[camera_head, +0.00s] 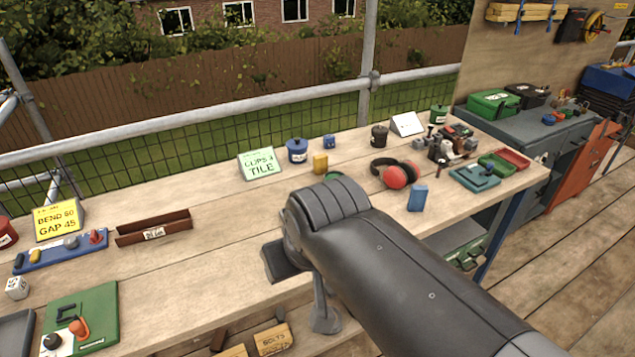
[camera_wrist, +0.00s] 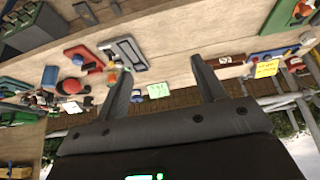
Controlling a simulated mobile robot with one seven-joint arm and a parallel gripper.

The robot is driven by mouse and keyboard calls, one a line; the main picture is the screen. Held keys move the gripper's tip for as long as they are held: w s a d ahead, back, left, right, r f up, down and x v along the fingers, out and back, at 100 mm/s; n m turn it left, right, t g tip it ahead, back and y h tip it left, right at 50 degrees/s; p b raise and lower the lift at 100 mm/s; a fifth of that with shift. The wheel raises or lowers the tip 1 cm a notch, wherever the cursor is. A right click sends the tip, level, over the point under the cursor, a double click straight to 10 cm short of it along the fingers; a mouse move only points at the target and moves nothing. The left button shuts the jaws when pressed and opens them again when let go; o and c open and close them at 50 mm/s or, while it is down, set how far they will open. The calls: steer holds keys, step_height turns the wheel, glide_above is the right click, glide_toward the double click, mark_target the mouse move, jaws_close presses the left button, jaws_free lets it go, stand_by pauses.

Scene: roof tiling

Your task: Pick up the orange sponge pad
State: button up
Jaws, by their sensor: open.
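A small upright orange-yellow block (camera_head: 320,163), which looks like the orange sponge pad, stands on the wooden bench (camera_head: 220,220) near its back edge, between a blue lidded pot and the red ear defenders. I cannot pick it out surely in the wrist view. My gripper (camera_wrist: 161,65) is open, its two fingers wide apart with nothing between them. In the head view my arm reaches over the front of the bench, and the block is beyond it, clear of my gripper. My wrist hides part of the bench.
Near the block are the blue pot (camera_head: 297,150), a green sign (camera_head: 260,164), red ear defenders (camera_head: 398,175) and a blue block (camera_head: 418,197). A brown tray (camera_head: 154,228) lies left. A green board (camera_head: 82,318) is at front left. The middle left bench top is mostly free.

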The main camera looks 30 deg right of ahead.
steer(key=w+d+r+g, duration=0.1)
steer(key=w+d, duration=0.3)
steer(key=w, duration=0.4)
steer(key=w+d+r+g+h, duration=0.1)
steer(key=w+d, duration=0.2)
steer(key=w, duration=0.5)
steer(key=w+d+r+g, duration=0.1)
steer(key=w+d, duration=0.3)
steer(key=w, duration=0.4)
steer(key=w+d+f+g, duration=0.1)
steer(key=w+d+f, duration=0.4)
steer(key=d+f, duration=0.1)
steer(key=w+d+f, duration=0.5)
steer(key=d+f, duration=0.1)
steer(key=d, duration=0.1)
steer(key=w+d+f+g+y, duration=0.1)
steer(key=w+d+f, duration=0.4)
steer(key=d+f, duration=0.1)
steer(key=shift+w+d+g, duration=0.1)
steer(key=shift+d+g, duration=0.1)
steer(key=shift+g, duration=0.1)
steer(key=shift+d+f, duration=0.15)
steer(key=shift+f, duration=0.1)
step_height(320, 180, down, 5)
steer(key=shift+r, duration=0.15)
steer(key=shift+f, duration=2.95)
